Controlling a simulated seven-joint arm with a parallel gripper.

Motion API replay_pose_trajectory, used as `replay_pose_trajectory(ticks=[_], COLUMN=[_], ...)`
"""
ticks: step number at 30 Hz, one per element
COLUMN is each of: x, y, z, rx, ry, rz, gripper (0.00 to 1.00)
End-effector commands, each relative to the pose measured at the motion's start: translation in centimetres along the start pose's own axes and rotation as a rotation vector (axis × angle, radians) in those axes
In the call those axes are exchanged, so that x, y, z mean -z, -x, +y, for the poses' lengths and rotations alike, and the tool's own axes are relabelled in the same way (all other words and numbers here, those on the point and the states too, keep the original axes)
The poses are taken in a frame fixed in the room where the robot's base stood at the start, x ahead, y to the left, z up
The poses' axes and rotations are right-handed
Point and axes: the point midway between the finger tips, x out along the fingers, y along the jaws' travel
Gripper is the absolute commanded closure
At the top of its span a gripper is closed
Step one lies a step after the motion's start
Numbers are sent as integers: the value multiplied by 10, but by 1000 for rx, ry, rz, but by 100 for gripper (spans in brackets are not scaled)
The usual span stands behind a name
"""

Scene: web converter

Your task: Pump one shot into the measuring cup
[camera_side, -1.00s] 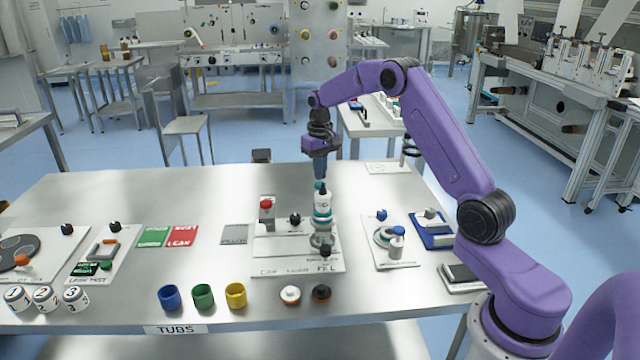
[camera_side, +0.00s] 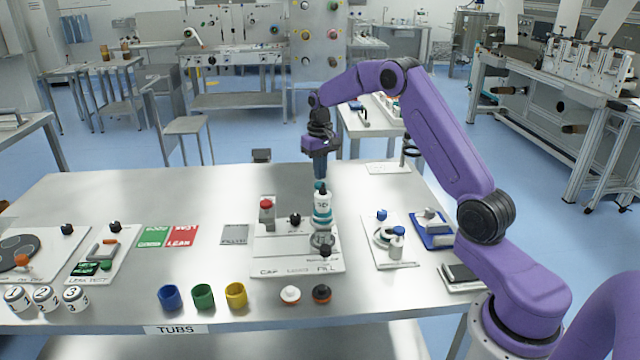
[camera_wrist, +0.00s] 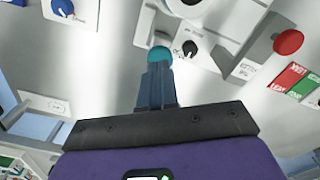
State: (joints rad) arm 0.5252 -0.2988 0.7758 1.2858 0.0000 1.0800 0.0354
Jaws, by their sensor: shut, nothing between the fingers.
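A white pump bottle (camera_side: 322,207) with a teal band and a teal pump head stands upright at the fill station on the white board. My gripper (camera_side: 320,180) is shut and points straight down right above the pump head, its tips at or touching the head. In the wrist view the shut fingers (camera_wrist: 157,68) end at the teal pump head (camera_wrist: 159,54), with part of the white bottle (camera_wrist: 185,6) beyond. I cannot tell if the head is pressed down. A metal cup-like holder (camera_side: 322,240) sits below the bottle; I cannot make out a measuring cup for certain.
A red-topped block (camera_side: 267,212) and a black knob (camera_side: 295,219) stand left of the bottle. Blue (camera_side: 170,297), green (camera_side: 203,296) and yellow (camera_side: 236,295) tubs line the front edge. A board with a blue knob (camera_side: 382,215) lies right. The table's back left is clear.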

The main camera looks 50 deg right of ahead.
Motion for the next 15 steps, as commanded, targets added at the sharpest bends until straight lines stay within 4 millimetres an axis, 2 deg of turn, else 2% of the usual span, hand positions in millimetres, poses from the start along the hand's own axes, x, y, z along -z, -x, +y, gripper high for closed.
replay_pose_trajectory(ticks=[15], x=[0], y=[-6], z=[0], rx=[0], ry=[0], rz=[0], gripper=[100])
